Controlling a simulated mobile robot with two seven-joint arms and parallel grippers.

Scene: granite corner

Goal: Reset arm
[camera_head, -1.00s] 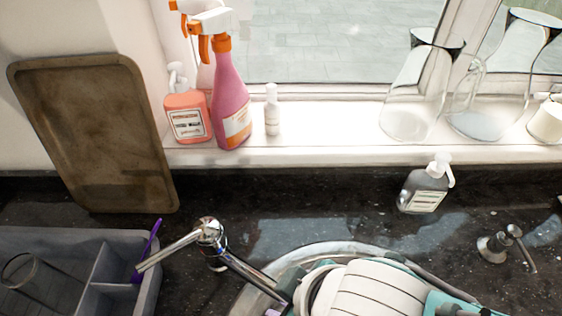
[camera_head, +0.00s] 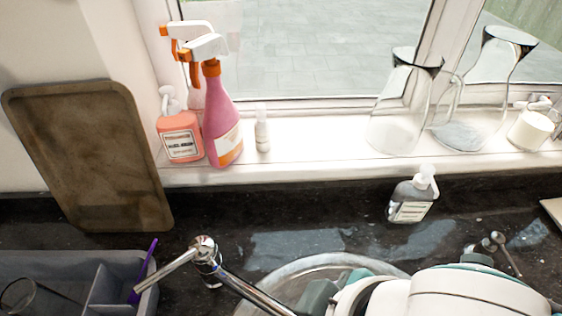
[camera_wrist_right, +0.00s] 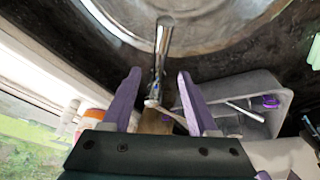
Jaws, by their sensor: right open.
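In the right wrist view my right gripper (camera_wrist_right: 159,73) is open, its two purple fingers spread apart with nothing held between them. The chrome tap (camera_wrist_right: 163,50) shows beyond and between the fingertips; whether they touch it I cannot tell. In the head view a white and teal part of my arm (camera_head: 455,295) lies across the lower right, over the sink, and its gripper is out of that picture. My left gripper is in neither view.
The tap (camera_head: 205,255) stands behind the round sink (camera_head: 300,268). A grey rack (camera_head: 60,265) is at the left. A tray (camera_head: 90,155) leans on the wall. A spray bottle (camera_head: 220,120) and glass jugs (camera_head: 400,115) line the sill. A soap dispenser (camera_head: 411,200) stands on the counter.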

